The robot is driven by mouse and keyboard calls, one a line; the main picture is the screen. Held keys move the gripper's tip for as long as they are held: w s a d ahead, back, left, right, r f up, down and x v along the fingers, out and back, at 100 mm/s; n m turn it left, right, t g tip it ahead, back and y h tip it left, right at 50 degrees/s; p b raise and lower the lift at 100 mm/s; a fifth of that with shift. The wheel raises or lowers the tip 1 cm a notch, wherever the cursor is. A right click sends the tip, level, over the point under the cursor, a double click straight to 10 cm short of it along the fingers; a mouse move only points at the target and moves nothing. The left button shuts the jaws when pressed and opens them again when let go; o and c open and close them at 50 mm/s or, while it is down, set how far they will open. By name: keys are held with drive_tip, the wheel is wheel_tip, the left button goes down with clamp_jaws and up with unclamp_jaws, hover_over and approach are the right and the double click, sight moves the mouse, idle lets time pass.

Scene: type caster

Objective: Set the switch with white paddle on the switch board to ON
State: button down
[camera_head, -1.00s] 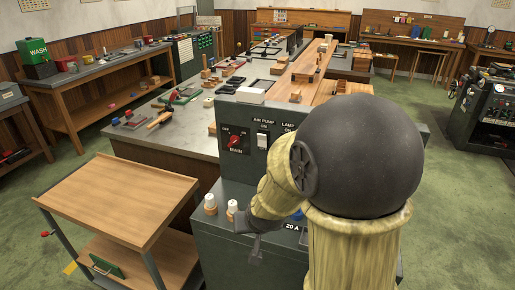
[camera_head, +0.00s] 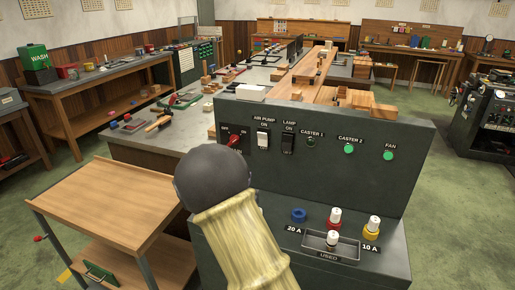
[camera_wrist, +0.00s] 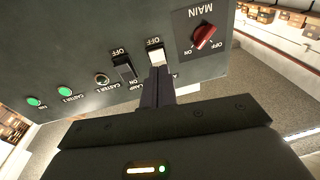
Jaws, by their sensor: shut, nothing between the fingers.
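The switch board (camera_head: 330,180) is a dark grey panel. Its switch with white paddle (camera_head: 263,139) is labelled AIR PUMP, with ON printed above it. In the wrist view, which is upside down, the white paddle (camera_wrist: 156,57) shows just beyond my fingertips, with OFF printed on its far side. My gripper (camera_wrist: 160,72) is shut and empty, its tips overlapping the paddle's near edge in the picture. I cannot tell whether they touch it, nor which way the paddle is tipped. In the head view my gripper is hidden behind my arm.
The red MAIN knob (camera_head: 235,141) and black LAMP switch (camera_head: 288,143) flank the white paddle. Green lamps (camera_head: 349,149) glow at the right. Fuses (camera_head: 334,217) and a USED tray (camera_head: 328,254) sit on the ledge. A wooden cart (camera_head: 110,210) stands left.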

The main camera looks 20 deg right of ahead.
sight(260, 136)
drive_tip(key=h, duration=0.1)
drive_tip(key=a+r+t+h, duration=0.1)
drive_tip(key=h, duration=0.1)
drive_tip(key=shift+s+a+r+m+t+b, duration=0.1)
drive_tip(key=shift+s+m+t+b, duration=0.2)
drive_tip(key=shift+s+m+b, duration=0.1)
drive_tip(key=p+x, duration=0.4)
drive_tip(key=x, duration=0.9)
drive_tip(key=shift+r, duration=0.15)
drive_tip(key=shift+w+d, duration=0.3)
drive_tip(key=shift+w, duration=0.1)
drive_tip(key=shift+a+r, duration=0.1)
drive_tip(key=shift+r, duration=0.05)
